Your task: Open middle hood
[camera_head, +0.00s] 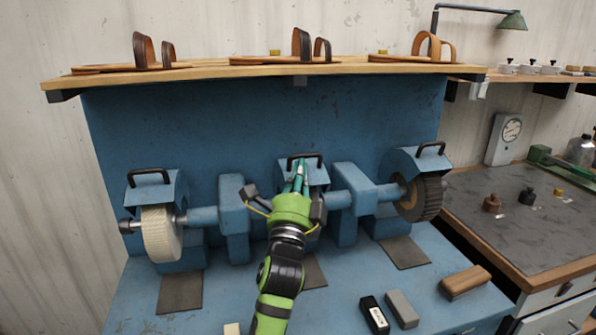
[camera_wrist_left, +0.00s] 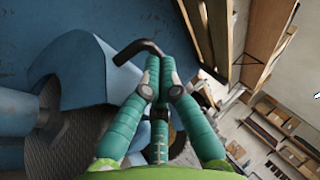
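The middle hood (camera_head: 318,173) is a blue cover with a black bar handle (camera_head: 306,156) on top, at the centre of the blue machine in the head view. It looks lowered. My left gripper (camera_head: 299,180) is in front of it and hides most of the hood and its wheel. In the left wrist view, its teal fingers (camera_wrist_left: 158,75) are drawn together at the black handle (camera_wrist_left: 137,48), and the end of the bar runs in between the fingertips. A blue hood (camera_wrist_left: 85,70) shows left of the fingers. My right gripper is not in view.
A left hood (camera_head: 150,190) over a pale wheel (camera_head: 161,233) and a right hood (camera_head: 418,162) over a dark brush wheel (camera_head: 420,197) flank the middle. A wooden shelf (camera_head: 220,71) with sandals overhangs. Blocks (camera_head: 402,309) lie at the front right.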

